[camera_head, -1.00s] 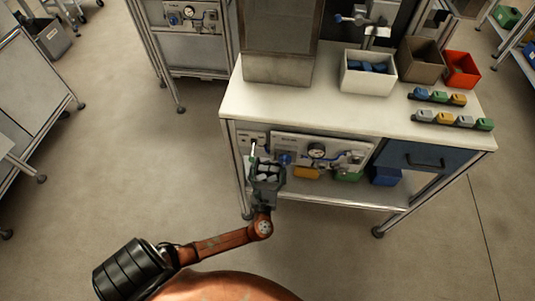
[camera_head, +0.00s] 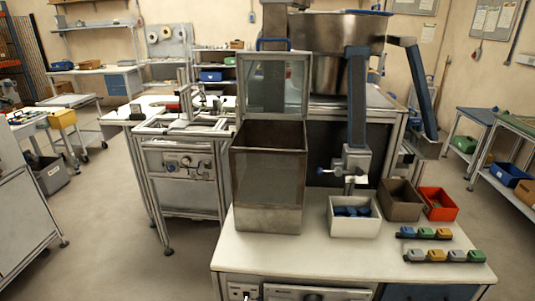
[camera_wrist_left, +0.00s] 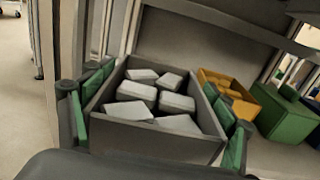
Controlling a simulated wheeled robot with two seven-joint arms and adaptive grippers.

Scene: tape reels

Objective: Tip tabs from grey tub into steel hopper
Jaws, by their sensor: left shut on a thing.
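The grey tub (camera_wrist_left: 155,142) holds several pale grey tabs (camera_wrist_left: 137,92) in the left wrist view. My left gripper (camera_wrist_left: 160,120) has its green-padded fingers on either side of the tub and is shut on it. The tub looks roughly level, with the tabs inside. The steel hopper (camera_head: 268,190) is a tall open-topped box on the white bench in the head view, with its clear framed lid (camera_head: 273,85) standing up at the back. The hopper's inside bottom is hidden. My right gripper is in neither view.
On the bench (camera_head: 310,250) right of the hopper stand a white bin (camera_head: 354,226) of blue pieces, a brown bin (camera_head: 401,200), a red bin (camera_head: 437,205) and rows of coloured tabs. Yellow (camera_wrist_left: 243,108) and green (camera_wrist_left: 285,118) bins sit beside the tub in the wrist view.

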